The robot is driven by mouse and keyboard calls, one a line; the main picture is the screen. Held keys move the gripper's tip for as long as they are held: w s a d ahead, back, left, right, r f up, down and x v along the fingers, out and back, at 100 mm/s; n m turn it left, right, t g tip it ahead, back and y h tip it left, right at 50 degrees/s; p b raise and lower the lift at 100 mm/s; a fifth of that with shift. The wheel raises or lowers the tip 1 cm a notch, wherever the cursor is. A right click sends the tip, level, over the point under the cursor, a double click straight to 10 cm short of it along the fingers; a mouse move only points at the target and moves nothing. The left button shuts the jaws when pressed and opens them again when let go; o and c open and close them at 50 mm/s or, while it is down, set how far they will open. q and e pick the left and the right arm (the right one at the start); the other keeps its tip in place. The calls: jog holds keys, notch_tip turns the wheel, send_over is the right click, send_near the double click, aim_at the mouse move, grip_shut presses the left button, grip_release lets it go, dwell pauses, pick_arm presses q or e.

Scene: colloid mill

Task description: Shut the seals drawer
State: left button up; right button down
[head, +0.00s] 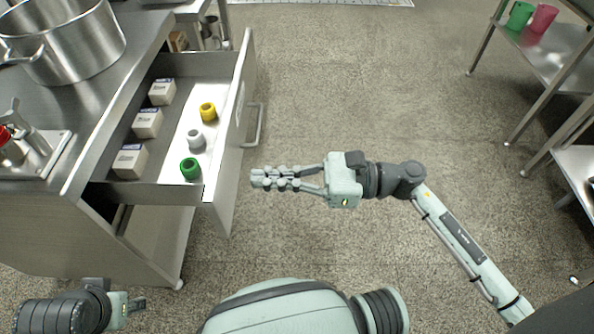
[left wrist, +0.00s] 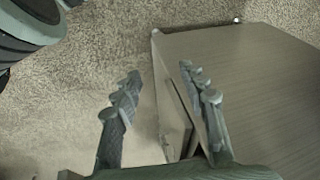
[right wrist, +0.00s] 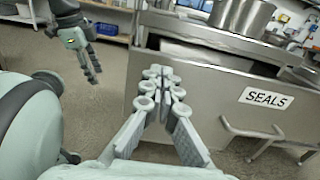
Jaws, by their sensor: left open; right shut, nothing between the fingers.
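The seals drawer (head: 222,150) is pulled out of the steel cabinet in the head view. Small white boxes and yellow, grey and green ring-shaped parts lie in it. In the right wrist view its front (right wrist: 225,105) carries a SEALS label (right wrist: 267,98) and a bar handle (right wrist: 265,133). My right gripper (head: 258,178) is shut and empty, just right of the drawer front's near end, with a small gap in the head view. My left gripper (head: 140,303) is low at the lower left. In the left wrist view its fingers (left wrist: 160,82) are apart, beside the cabinet's side.
A large steel pot (head: 65,45) and a small fitting with a red part (head: 30,140) stand on the cabinet top. Shelving (head: 560,55) with green and pink cups is at the right. The floor (head: 370,90) between is clear.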

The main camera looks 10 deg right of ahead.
aim_at(219, 178)
pick_arm(q)
jog(key=shift+w+d+f+p, duration=0.1)
jog(key=shift+w+f+p, duration=0.15)
jog(key=shift+f, duration=0.4)
jog(key=shift+w+f+p, duration=0.15)
jog(key=shift+w+f, duration=0.05)
jog(key=shift+f, duration=0.4)
pick_arm(e)
jog(key=shift+x, duration=2.55)
jog(key=shift+a, duration=0.1)
